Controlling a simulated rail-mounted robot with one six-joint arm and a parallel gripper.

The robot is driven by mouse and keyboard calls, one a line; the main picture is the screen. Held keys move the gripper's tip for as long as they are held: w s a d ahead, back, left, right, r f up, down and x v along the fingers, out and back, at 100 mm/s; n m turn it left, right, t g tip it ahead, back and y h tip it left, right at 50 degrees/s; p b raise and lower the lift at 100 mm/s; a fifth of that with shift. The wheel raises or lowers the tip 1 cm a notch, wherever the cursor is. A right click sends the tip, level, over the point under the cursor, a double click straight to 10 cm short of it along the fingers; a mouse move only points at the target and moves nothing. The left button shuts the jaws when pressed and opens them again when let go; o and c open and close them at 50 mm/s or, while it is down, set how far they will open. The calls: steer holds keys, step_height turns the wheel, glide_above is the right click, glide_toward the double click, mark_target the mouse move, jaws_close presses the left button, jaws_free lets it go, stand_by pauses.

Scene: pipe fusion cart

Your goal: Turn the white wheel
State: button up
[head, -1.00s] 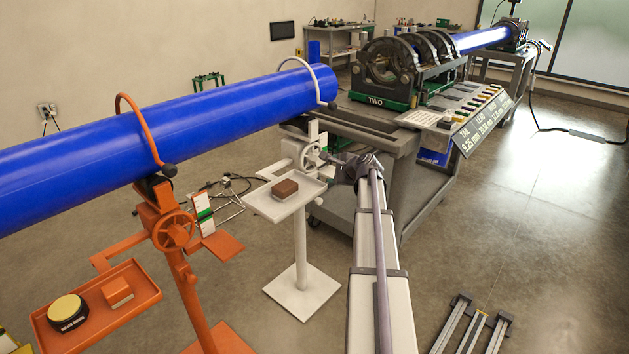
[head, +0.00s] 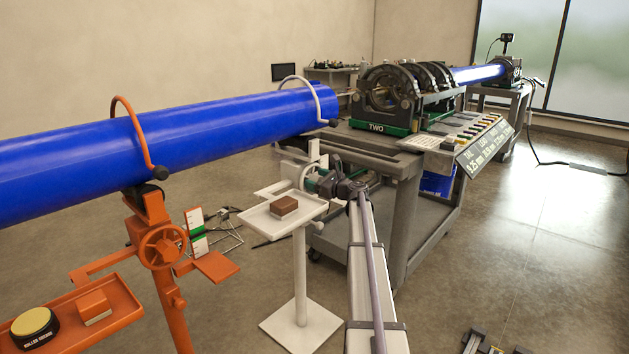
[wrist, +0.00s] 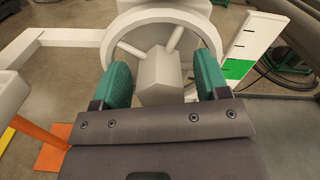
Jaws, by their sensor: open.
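The white wheel (wrist: 134,47) fills the upper middle of the wrist view, with spokes and a blocky hub (wrist: 161,75). My gripper (wrist: 162,75) is open, its green fingers on either side of the hub and in front of the rim. I cannot tell whether the fingers touch the wheel. In the head view my gripper (head: 318,183) is at the white stand (head: 299,265), and it hides part of the wheel (head: 309,179). A white scale plate with a green band (wrist: 240,55) stands right of the wheel.
The blue pipe (head: 230,118) lies above on the white and orange stands. A white tray (head: 270,223) with a brown block (head: 285,206) sits just below my gripper. The orange stand's wheel (head: 163,247) is to the left. The grey cart (head: 398,230) is close on the right.

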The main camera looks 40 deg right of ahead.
steer(key=shift+w+a, duration=0.1)
steer(key=shift+w, duration=0.5)
jaws_close()
